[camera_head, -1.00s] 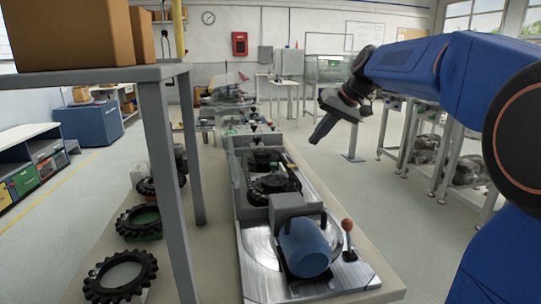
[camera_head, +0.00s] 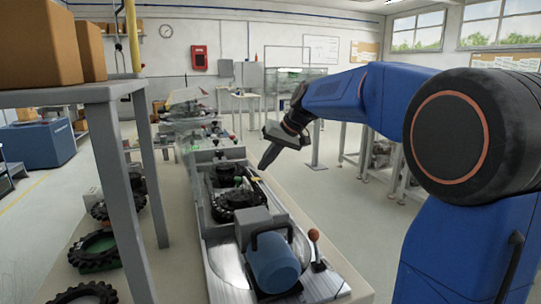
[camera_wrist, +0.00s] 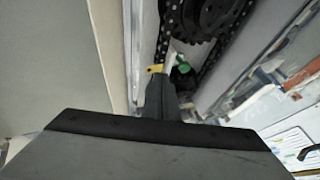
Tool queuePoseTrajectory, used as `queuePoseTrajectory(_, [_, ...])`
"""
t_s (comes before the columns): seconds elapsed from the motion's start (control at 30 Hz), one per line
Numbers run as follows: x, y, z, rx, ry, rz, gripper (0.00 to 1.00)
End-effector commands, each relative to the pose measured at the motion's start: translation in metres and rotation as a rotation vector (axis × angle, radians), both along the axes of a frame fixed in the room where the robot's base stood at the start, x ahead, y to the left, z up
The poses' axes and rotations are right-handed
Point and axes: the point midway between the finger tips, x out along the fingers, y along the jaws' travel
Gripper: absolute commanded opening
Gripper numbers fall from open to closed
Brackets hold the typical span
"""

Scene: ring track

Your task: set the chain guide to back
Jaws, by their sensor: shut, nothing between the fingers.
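The machine plate (camera_head: 215,262) on the bench carries a dark toothed wheel with a chain (camera_head: 237,205). A small green knob (camera_head: 238,181) sits beside the chain. In the wrist view the chain (camera_wrist: 163,38) runs around a dark sprocket (camera_wrist: 203,15), with the green knob (camera_wrist: 183,70) below it. A yellow piece (camera_wrist: 155,68) and a pale strip lie just beyond my fingertips; I cannot tell which part is the chain guide or its setting. My gripper (camera_head: 265,164) is shut and empty, pointing down over the plate's right edge. Its fingers also show in the wrist view (camera_wrist: 163,85); contact is unclear.
A blue motor (camera_head: 274,264) and an orange-topped lever (camera_head: 314,236) stand at the plate's near end. Black toothed rings (camera_head: 96,250) lie on the bench at left, behind a grey shelf post (camera_head: 119,195). The floor right of the bench is open.

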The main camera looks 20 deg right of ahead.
Motion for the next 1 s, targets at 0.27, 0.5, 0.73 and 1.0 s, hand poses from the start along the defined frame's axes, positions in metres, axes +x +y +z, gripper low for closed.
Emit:
queuePoseTrajectory(0.27, [0.015, 0.027, -0.028, 0.000, -0.001, 0.003, 0.00])
queuePoseTrajectory(0.5, [0.018, 0.047, -0.031, -0.001, 0.000, 0.002, 0.00])
queuePoseTrajectory(0.73, [0.019, 0.051, -0.031, -0.001, -0.001, -0.001, 0.00])
queuePoseTrajectory(1.0, [0.019, 0.052, -0.031, 0.000, -0.001, 0.000, 0.00])
